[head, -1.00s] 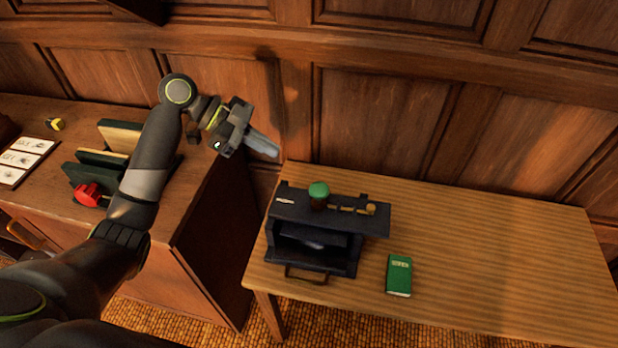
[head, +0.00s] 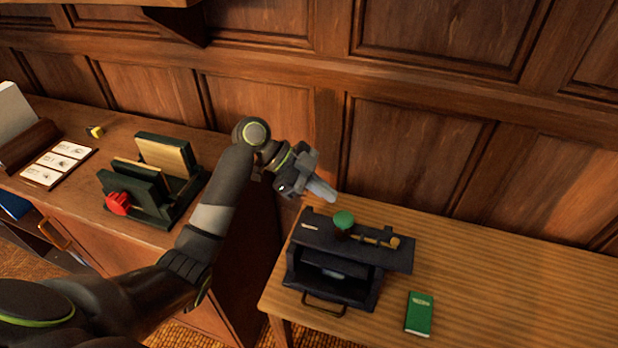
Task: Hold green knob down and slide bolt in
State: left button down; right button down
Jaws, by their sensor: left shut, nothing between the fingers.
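The green knob (head: 344,221) stands on top of a dark box (head: 300,268) with an open front, on the striped wooden table. A brass bolt (head: 376,240) lies along the box top to the right of the knob, with a round brass end at its right. My left gripper (head: 328,195) is shut and empty, in the air above and behind the knob, slightly left of it and apart from it. My right gripper is not in view.
A green book (head: 419,314) lies on the table (head: 520,290) right of the box. On the left cabinet stand a dark rack (head: 168,213) with boards, a red object (head: 118,203), a card tray (head: 58,166) and a small yellow item (head: 95,131). The table's right side is clear.

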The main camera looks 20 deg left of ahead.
aim_at(349, 218)
pick_arm(q)
jog(key=shift+w+d+f, duration=0.1)
jog(key=shift+d+f, duration=0.3)
jog(key=shift+f, duration=0.5)
jog(key=shift+w+d+f, duration=0.1)
jog(key=shift+d+f, duration=0.25)
jog(key=shift+f, duration=0.55)
jog(key=shift+w+d+f, duration=0.1)
jog(key=shift+d+f, duration=0.3)
jog(key=shift+f, duration=0.5)
